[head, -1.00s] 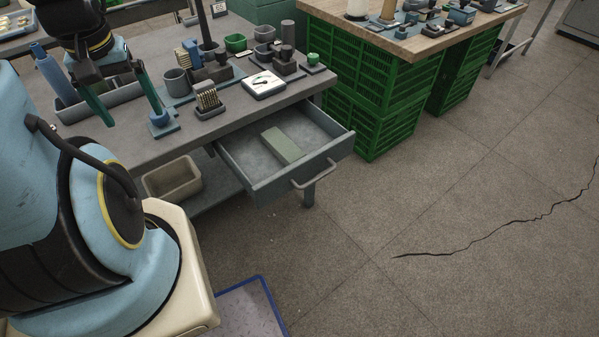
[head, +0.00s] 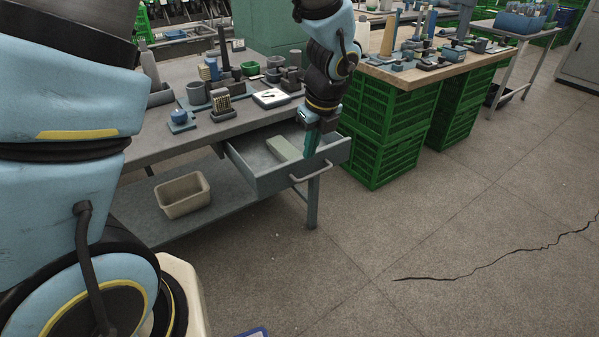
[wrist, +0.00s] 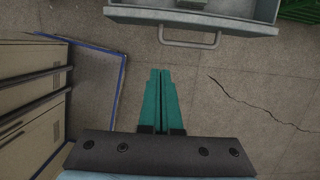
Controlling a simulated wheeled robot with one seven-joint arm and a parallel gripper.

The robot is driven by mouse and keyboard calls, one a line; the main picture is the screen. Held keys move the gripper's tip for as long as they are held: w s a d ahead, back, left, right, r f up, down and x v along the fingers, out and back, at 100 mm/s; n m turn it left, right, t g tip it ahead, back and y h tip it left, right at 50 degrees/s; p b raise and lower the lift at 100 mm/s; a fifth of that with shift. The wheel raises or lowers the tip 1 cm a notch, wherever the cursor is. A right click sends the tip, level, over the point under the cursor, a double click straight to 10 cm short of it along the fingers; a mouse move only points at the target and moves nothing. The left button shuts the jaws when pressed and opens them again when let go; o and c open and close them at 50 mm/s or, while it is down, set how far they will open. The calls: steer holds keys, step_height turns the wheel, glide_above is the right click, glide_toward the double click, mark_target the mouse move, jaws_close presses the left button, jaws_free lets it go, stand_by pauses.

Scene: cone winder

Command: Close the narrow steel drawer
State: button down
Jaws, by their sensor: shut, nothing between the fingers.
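In the wrist view the drawer front (wrist: 130,14) and handle (wrist: 189,43) lie at the top. My gripper (head: 309,155) points down and overlaps the right part of the drawer in the head view, hiding some of it. Its teal fingers (wrist: 160,72) are together and empty. In the wrist view their tips are short of the handle, with floor showing between.
The workbench top (head: 150,146) holds cups, blocks and a white scale. A beige bin (head: 182,194) sits on the shelf below. Green crates (head: 385,150) under a wooden-topped table stand right of the drawer.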

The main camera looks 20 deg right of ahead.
mark_target(295, 166)
steer(key=w+f, duration=0.1)
steer(key=f, duration=0.2)
steer(key=w+f, duration=0.2)
steer(key=f, duration=0.1)
steer(key=w+a+f, duration=0.1)
steer(key=w+f, duration=0.1)
steer(key=f, duration=0.1)
steer(key=shift+w+f+p, duration=0.1)
steer(key=shift+f+p, duration=0.05)
steer(key=shift+p, duration=0.2)
steer(key=shift+w+a+f, duration=0.1)
steer(key=shift+w+a, duration=0.05)
steer(key=shift+w, duration=0.4)
steer(key=w+a+p, duration=0.1)
steer(key=w+p, duration=0.1)
steer(key=w, duration=0.4)
steer(key=w+a+p, duration=0.1)
steer(key=w+p, duration=0.1)
steer(key=w, duration=0.4)
steer(key=w+a+p, duration=0.1)
steer(key=w+p, duration=0.2)
steer(key=w, duration=0.3)
steer(key=shift+a, duration=0.25)
